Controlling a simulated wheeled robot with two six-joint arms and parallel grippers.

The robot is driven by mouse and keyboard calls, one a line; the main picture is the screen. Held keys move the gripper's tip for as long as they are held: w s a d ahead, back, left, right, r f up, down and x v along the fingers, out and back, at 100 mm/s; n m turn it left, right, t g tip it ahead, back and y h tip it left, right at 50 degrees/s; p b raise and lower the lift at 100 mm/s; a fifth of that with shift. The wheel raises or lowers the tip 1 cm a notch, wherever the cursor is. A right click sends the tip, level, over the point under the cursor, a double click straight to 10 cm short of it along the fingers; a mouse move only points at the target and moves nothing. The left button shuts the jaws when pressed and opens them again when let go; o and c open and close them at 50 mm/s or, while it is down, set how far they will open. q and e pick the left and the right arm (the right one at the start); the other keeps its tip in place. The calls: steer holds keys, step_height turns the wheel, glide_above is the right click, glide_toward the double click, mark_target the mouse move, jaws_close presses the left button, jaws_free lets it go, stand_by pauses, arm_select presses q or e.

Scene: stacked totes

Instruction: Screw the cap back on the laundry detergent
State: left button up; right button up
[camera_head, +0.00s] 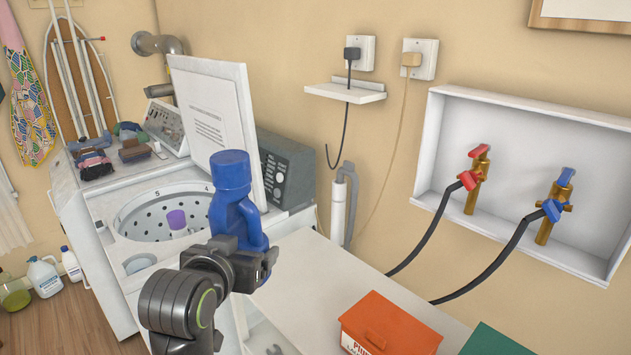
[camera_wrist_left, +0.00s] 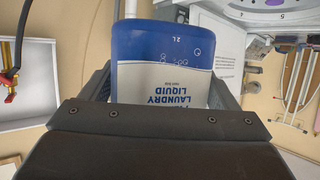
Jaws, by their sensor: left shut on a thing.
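A blue laundry detergent bottle (camera_head: 236,218) is held upright above the front of the washer and white worktop. My left gripper (camera_head: 247,262) is shut on its lower body. In the left wrist view the bottle (camera_wrist_left: 160,48) appears upside down between the two fingers, with its white label reading laundry liquid. A wide blue cap (camera_head: 230,172) sits on top of the bottle in the head view. I cannot tell how tightly it is seated. My right gripper is not in view.
An open-lidded washer (camera_head: 125,225) with a purple-topped drum post (camera_head: 177,220) stands behind. A white worktop (camera_head: 320,275) is mostly clear beside the bottle. An orange box (camera_head: 390,325) and a green item (camera_head: 495,342) lie at front right. Wall taps (camera_head: 475,178) carry black hoses.

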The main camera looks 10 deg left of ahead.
arm_select(q)
steer(key=shift+s+d+f+m+h, duration=0.2)
steer(key=shift+d+f+m+h, duration=0.25)
steer(key=shift+f+m+h, duration=0.15)
steer(key=s+d+f+m+g+h, duration=0.3)
steer(key=d+f+m+g+h, duration=0.3)
steer(key=d+f+m, duration=0.1)
steer(key=s+d+f+m+g+h, duration=0.3)
steer(key=d+f+m+g+h, duration=0.3)
steer(key=f+m, duration=0.3)
steer(key=shift+s+d+f, duration=0.3)
steer(key=shift+d+f, duration=0.2)
steer(key=shift+f, duration=0.75)
steer(key=shift+f, duration=0.15)
steer(key=shift+c, duration=1)
